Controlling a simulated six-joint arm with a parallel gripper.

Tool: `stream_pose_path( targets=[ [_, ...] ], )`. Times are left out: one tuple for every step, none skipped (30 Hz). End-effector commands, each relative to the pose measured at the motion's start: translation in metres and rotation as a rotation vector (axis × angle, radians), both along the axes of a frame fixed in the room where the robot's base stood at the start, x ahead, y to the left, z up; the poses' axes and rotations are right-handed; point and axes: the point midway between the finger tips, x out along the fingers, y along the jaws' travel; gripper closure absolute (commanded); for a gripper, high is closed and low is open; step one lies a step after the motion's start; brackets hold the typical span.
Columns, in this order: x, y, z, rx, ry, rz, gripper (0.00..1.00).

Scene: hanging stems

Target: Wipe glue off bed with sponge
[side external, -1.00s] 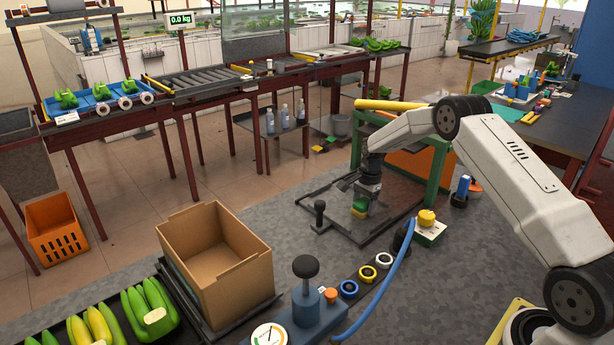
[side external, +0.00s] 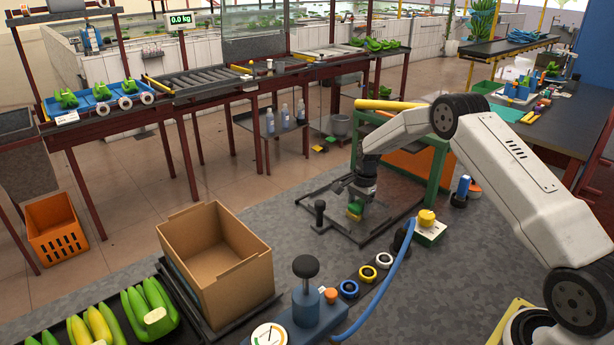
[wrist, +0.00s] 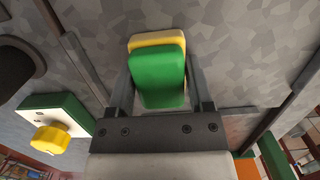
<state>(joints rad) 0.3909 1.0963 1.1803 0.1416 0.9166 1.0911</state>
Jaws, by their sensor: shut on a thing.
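My gripper (side external: 357,207) is shut on a green and yellow sponge (side external: 355,211), pointing down over the bed. In the wrist view the sponge (wrist: 158,80) sits between my two fingers (wrist: 160,95), green side towards the camera with a yellow edge behind. The bed (side external: 385,220) is a flat panel in a dark frame, with the grey patterned surface showing in it. The sponge is low over the bed's front left part; I cannot tell whether it touches. I cannot make out any glue.
A green frame (side external: 437,165) with an orange panel stands behind the bed. A black knob (side external: 319,212) stands at its left edge. A green-white box with a yellow knob (side external: 427,218) and a blue hose (side external: 385,283) lie to the right. A cardboard box (side external: 215,262) stands front left.

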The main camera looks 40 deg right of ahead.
Motion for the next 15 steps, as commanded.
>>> stream_pose_path(
  targets=[
    [-0.001, -0.006, -0.001, 0.000, 0.001, -0.002, 0.81],
    [0.000, -0.008, -0.001, -0.001, 0.001, -0.002, 0.81],
    [-0.001, -0.012, -0.001, -0.001, 0.000, -0.003, 0.81],
    [-0.001, -0.015, -0.001, -0.001, 0.000, -0.003, 0.81],
    [-0.001, -0.018, -0.001, -0.001, 0.000, -0.003, 0.81],
    [-0.001, -0.022, -0.001, -0.001, 0.000, -0.002, 0.81],
    [-0.001, -0.024, -0.001, -0.001, 0.001, -0.002, 0.81],
    [-0.001, -0.027, -0.001, -0.001, 0.001, -0.001, 0.81],
    [-0.001, -0.030, -0.001, -0.001, 0.001, -0.001, 0.81],
    [0.000, -0.033, -0.001, -0.001, 0.000, -0.002, 0.81],
    [-0.001, -0.036, -0.001, -0.001, 0.000, -0.002, 0.81],
    [0.000, -0.040, -0.001, -0.002, 0.000, -0.002, 0.81],
    [0.000, -0.042, -0.001, -0.002, 0.000, -0.002, 0.81],
    [0.000, -0.045, -0.001, -0.001, 0.001, -0.002, 0.81],
    [-0.001, -0.048, -0.001, -0.001, 0.001, -0.001, 0.81]
  ],
)
